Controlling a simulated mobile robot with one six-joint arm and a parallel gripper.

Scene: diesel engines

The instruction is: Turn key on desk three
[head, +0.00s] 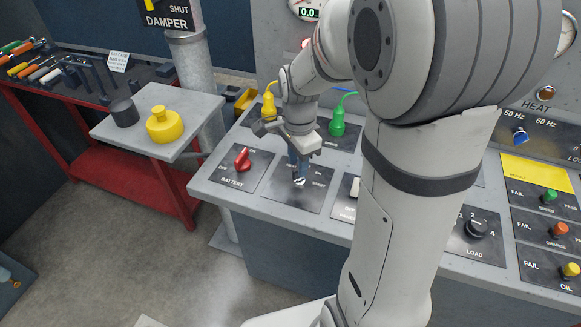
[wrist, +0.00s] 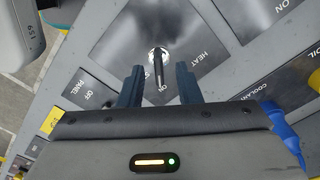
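The key (head: 299,181) stands in a key switch on a dark panel of the grey desk (head: 330,230). The panel has position words, with START readable in the head view and HEAT and OFF in the wrist view. In the wrist view the key (wrist: 158,68) is a thin metal piece in a round lock. My gripper (head: 298,165) points down over this panel. In the wrist view its two dark blue fingers (wrist: 160,86) are apart, with the key between their tips and a gap on both sides. I cannot tell how far above the panel the tips are.
A red battery switch (head: 242,160) is left of the key. Yellow (head: 268,104) and green (head: 337,122) plugs with cables stand behind. A load knob (head: 476,228) and test buttons are right.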

